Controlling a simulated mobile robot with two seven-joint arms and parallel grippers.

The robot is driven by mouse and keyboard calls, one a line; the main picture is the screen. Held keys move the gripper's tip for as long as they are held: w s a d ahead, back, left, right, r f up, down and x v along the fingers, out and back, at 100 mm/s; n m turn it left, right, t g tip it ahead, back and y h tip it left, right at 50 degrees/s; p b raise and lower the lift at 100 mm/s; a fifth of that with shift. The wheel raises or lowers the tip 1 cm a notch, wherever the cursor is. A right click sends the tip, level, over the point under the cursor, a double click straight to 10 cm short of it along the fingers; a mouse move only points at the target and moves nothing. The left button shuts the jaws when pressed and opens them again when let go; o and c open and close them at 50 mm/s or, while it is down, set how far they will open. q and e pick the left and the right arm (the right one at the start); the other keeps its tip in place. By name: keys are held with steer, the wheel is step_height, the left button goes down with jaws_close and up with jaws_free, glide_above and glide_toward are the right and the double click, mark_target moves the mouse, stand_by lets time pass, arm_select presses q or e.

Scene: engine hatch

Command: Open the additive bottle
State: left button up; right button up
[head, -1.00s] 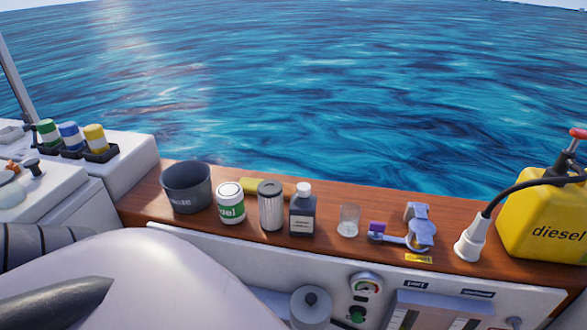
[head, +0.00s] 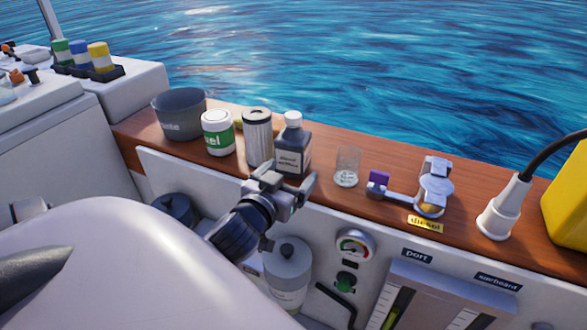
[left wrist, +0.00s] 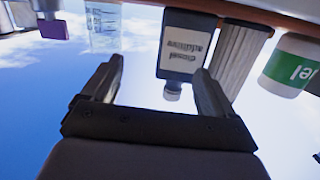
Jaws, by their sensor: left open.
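The additive bottle (head: 292,150) is dark grey with a pale label and a white cap (head: 293,118). It stands upright on the wooden ledge, its cap on. My left gripper (head: 289,175) is open and empty, just in front of the bottle's lower part, covering some of it. In the left wrist view, which is upside down, the bottle (left wrist: 187,42) with its cap (left wrist: 172,91) shows between the open fingers (left wrist: 159,65) and beyond them. The fingers look apart from the bottle. My right gripper is not in view.
On the wooden ledge (head: 398,170), a metal filter (head: 258,138) stands close left of the bottle, then a white-green can (head: 217,133) and a grey bucket (head: 180,115). A glass (head: 346,167) stands to the right, then a metal filler fitting (head: 435,187).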

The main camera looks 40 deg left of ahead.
mark_target(288, 146)
arm_select(q)
steer(key=shift+w+a+r+n+t+y+b, duration=0.15)
steer(key=shift+a+r+n+y+b, duration=0.25)
steer(key=shift+a+r+y, duration=0.2)
steer(key=shift+w+a+r+n+t+y+b, duration=0.1)
steer(key=shift+a+r+n+t+y+b, duration=0.05)
steer(key=shift+a+r+n+y+b, duration=0.4)
steer(key=shift+w+a+r, duration=0.15)
steer(key=shift+a+r, duration=0.05)
steer(key=shift+a, duration=0.1)
steer(key=shift+f+x, duration=0.2)
steer(key=shift+x, duration=3.05)
steer(key=c, duration=0.9)
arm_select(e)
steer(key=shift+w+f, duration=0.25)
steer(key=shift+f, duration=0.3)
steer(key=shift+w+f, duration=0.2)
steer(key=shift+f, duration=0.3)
arm_select(q)
steer(key=shift+r, duration=0.1)
step_height(288, 146, up, 20)
steer(key=p, duration=0.6)
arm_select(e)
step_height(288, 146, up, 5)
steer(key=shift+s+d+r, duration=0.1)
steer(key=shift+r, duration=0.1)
